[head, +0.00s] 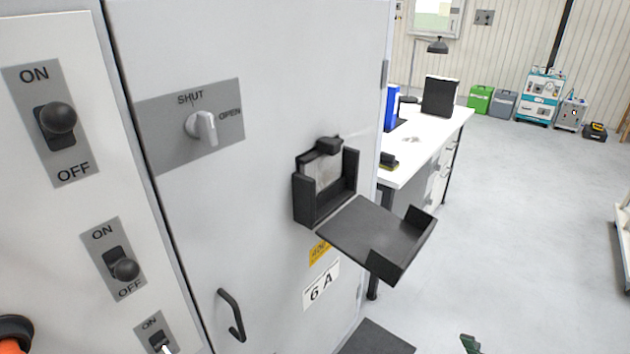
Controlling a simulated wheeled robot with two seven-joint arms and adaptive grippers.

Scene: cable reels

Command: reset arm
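Neither gripper can be made out in the head view. A grey cabinet (270,70) fills the left and middle. Its panel has an upper ON/OFF lever (58,118), which appears raised toward ON, and a middle lever (126,270), lowered toward OFF. A third switch (158,340) is partly cut off by the bottom edge, with a small white piece in front of it.
A door handle (231,314) sits below the knob. A white workbench (432,135) stands behind the cabinet. Green (479,99) and grey bins and equipment carts line the back wall. Grey floor (530,220) is open at the right. An orange-and-black part (14,334) shows at bottom left.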

